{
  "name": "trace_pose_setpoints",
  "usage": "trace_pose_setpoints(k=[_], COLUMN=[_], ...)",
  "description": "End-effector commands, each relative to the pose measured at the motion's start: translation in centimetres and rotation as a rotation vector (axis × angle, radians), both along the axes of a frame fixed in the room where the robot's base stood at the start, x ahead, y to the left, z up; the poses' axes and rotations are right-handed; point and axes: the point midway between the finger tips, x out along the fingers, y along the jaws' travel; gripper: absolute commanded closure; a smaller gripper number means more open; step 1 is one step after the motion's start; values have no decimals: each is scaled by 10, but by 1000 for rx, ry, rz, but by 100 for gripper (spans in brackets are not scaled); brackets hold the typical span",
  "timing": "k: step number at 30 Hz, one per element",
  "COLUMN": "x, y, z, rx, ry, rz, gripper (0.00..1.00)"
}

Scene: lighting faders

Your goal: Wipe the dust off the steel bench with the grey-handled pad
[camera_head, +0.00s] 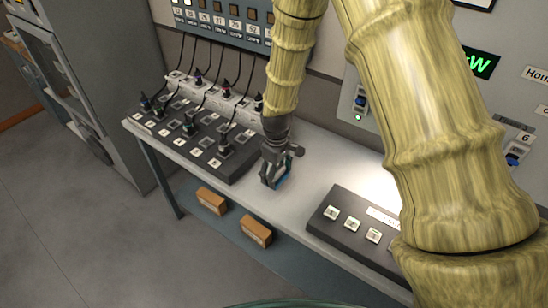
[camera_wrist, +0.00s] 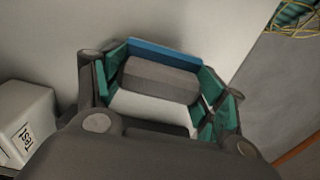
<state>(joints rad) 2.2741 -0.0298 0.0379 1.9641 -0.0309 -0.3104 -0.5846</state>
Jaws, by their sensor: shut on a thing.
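The pad (camera_wrist: 165,54) has a blue base and a grey handle, seen in the wrist view between my teal-lined fingers. My gripper (camera_head: 272,181) is shut on the handle. In the head view it points down at the steel bench (camera_head: 315,165), on the clear stretch between two dark panels. A sliver of the blue pad (camera_head: 283,183) shows beside the fingers. The pad is at or very close to the bench top; I cannot tell whether it touches. I cannot make out dust on the bench.
A dark patch panel (camera_head: 186,140) with plugs and cables lies left of my gripper. A dark button panel (camera_head: 338,222) lies to the right. A white block (camera_wrist: 25,120) is at the wrist view's left. Two orange-brown boxes (camera_head: 256,231) sit on the lower shelf.

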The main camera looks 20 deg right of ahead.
Motion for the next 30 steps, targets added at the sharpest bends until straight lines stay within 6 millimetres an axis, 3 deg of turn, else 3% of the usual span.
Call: trace_pose_setpoints(k=[15, 30], x=[0, 0], y=[0, -1], z=[50, 53], rx=[1, 1], ry=[-1, -1], rz=[-1, -1], gripper=[55, 55])
